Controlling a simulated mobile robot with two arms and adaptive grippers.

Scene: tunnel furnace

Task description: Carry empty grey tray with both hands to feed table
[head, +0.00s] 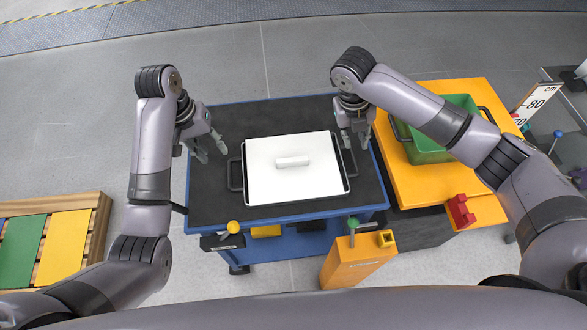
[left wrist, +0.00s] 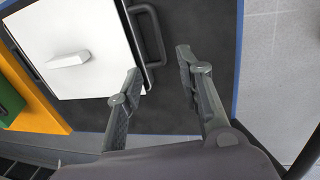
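A tray (head: 347,191) with a dark rim lies on a black-topped blue table. A flat white panel with a white raised bar (head: 292,161) fills it, so its inside is hidden. It has a dark handle at its left (head: 234,174) and right (head: 349,162) ends. My left gripper (head: 212,153) is open and empty, above and just left of the left handle. In the left wrist view, my open fingers (left wrist: 159,64) are near that handle (left wrist: 154,38), with no grip on it. My right gripper (head: 355,146) appears open, close to the right handle; contact is unclear.
The blue table (head: 215,205) has bare black top around the tray. Right of it, an orange table (head: 430,181) holds a green crate (head: 430,152) and a red block (head: 460,211). An orange box (head: 352,265) stands in front; a wooden pallet (head: 98,225) is left.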

